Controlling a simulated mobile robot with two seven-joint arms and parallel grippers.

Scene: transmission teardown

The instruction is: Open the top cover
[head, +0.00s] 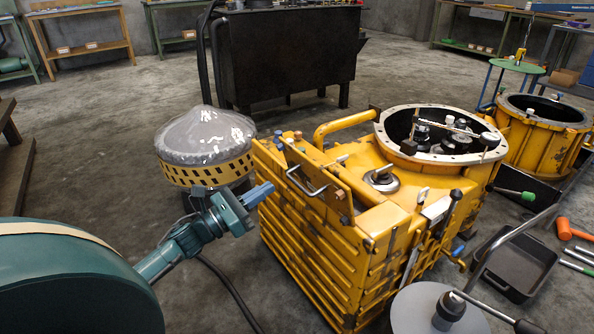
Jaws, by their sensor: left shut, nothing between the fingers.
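The yellow transmission housing (330,240) stands in the middle of the head view, its ribbed side facing me. A yellow plate with a curved metal handle (307,182) sits along its upper left edge; it looks like the top cover, but I cannot be sure. The round opening (440,135) at the back of the housing shows dark shafts and gears inside. My left gripper (262,192) is shut and empty, just left of the plate and handle. I cannot tell whether its tips touch the housing. My right gripper is not in view.
A grey dome with a yellow perforated band (205,165) stands behind my left gripper. A second yellow housing (540,130), a black tray (515,262) and an orange mallet (572,229) are at right. A grey disc (410,310) is in front.

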